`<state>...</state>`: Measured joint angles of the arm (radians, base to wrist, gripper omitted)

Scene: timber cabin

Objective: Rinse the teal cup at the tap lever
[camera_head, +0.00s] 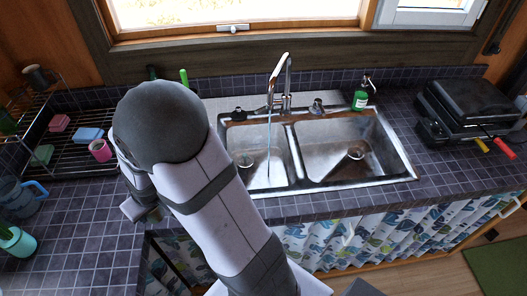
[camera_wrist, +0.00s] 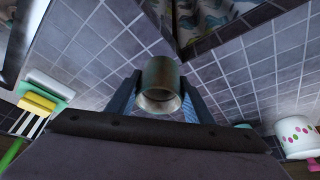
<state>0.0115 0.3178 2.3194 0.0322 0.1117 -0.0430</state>
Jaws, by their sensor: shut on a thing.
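My gripper (camera_wrist: 159,82) is shut on a small round hollow cup (camera_wrist: 160,72), its open end facing the wrist camera. The cup looks dull grey-green, so I cannot be sure of its teal. In the head view my gripper (camera_head: 141,207) is mostly hidden behind my arm, over the left counter, and the cup cannot be made out. The chrome tap (camera_head: 288,76) stands behind the sink, apart from my gripper, with a thin stream of water (camera_head: 269,150) falling into the left basin. I cannot tell which part is its lever.
The steel double sink (camera_head: 293,160) is right of my arm. A drying rack (camera_head: 72,162) with sponges and a pink cup (camera_head: 100,150) stands left. A blue mug (camera_head: 20,194) and teal pot (camera_head: 18,243) are near the left edge. A soap bottle (camera_head: 361,97) and black grill (camera_head: 468,112) stand right.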

